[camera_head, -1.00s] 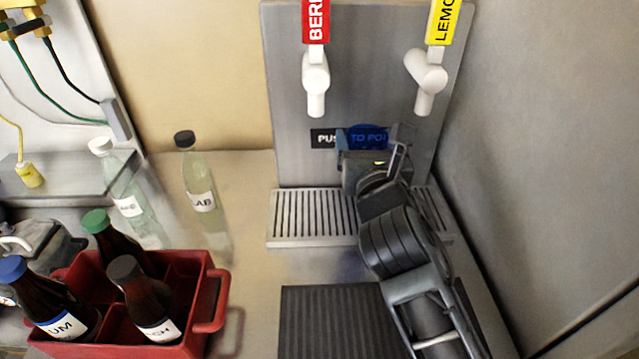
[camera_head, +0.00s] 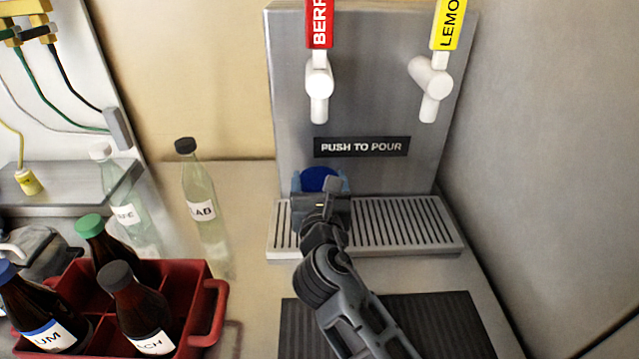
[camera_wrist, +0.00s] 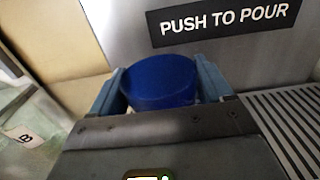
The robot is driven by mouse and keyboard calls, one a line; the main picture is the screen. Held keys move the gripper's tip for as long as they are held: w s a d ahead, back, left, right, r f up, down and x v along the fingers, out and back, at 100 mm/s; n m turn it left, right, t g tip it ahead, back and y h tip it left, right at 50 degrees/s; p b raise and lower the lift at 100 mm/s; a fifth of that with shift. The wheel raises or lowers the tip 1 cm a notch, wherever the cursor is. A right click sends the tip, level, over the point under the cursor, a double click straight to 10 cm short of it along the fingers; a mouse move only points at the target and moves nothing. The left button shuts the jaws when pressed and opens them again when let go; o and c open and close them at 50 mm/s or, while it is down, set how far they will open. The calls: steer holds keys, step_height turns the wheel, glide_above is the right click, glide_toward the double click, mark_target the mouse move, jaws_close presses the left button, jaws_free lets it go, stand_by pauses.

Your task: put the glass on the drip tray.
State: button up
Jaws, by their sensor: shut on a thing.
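My gripper (camera_head: 321,186) is shut on the blue glass (camera_head: 319,178), with one finger on each side of it. In the wrist view the glass (camera_wrist: 160,82) is upright between the fingers, its lower part hidden by my gripper. In the head view the glass is over the left part of the drip tray (camera_head: 400,222), below the BERRY tap (camera_head: 319,88). My wrist hides its base, so I cannot tell whether it touches the grate.
The LEMON tap (camera_head: 432,85) is to the right. A ribbed dark mat (camera_head: 440,320) lies in front of the tray. A clear LAB bottle (camera_head: 203,205) stands left of the tray, and a red crate (camera_head: 195,300) with dark bottles is at front left. The tray's right part is clear.

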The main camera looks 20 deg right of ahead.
steer(key=o, duration=1.5)
steer(key=shift+f, duration=0.1)
steer(key=shift+c, duration=0.2)
steer(key=shift+r, duration=0.25)
steer(key=b+v, duration=0.1)
steer(key=v, duration=1.1)
steer(key=shift+f, duration=0.15)
